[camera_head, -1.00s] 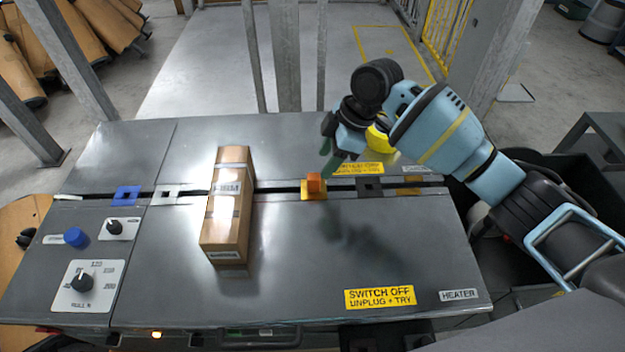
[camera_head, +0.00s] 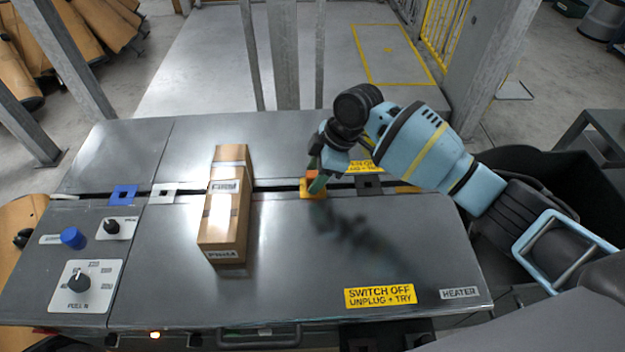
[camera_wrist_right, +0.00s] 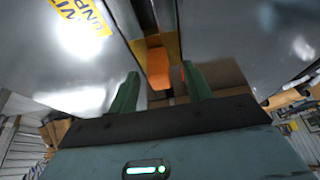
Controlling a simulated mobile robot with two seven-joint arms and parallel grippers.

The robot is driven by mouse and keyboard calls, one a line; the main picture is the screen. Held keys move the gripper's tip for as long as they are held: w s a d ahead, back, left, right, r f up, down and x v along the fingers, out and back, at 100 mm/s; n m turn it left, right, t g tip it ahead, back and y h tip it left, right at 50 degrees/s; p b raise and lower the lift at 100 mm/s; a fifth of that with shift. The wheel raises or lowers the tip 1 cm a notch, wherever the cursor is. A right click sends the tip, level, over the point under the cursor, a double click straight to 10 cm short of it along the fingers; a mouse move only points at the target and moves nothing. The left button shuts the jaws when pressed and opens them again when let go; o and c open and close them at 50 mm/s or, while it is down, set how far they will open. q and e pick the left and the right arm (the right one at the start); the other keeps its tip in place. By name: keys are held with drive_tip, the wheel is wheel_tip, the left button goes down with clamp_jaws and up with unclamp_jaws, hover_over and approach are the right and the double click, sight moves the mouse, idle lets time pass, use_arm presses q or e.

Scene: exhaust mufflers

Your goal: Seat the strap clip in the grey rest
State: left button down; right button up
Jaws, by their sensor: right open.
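The strap clip, a small orange block (camera_head: 312,175), stands on a yellow rest (camera_head: 309,194) over the slot that runs across the machine top. My right gripper (camera_head: 318,182) is at the clip, its green fingers partly covering it in the head view. In the right wrist view the open green fingers (camera_wrist_right: 160,88) lie either side of the clip (camera_wrist_right: 158,66), with gaps between. A light grey square rest (camera_head: 163,193) sits on the slot to the left, and a dark one (camera_head: 369,186) to the right. Which is the grey rest, I cannot tell. My left gripper is out of view.
A brown carton (camera_head: 226,205) stands across the slot between the clip and the light grey rest. A blue rest (camera_head: 124,194) lies further left. Knobs and a blue button (camera_head: 73,238) are at the left front. The front right top is mostly clear.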

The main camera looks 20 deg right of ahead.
drive_tip(key=shift+x, duration=1.05)
drive_tip(key=shift+c, duration=0.4)
drive_tip(key=c, duration=0.9)
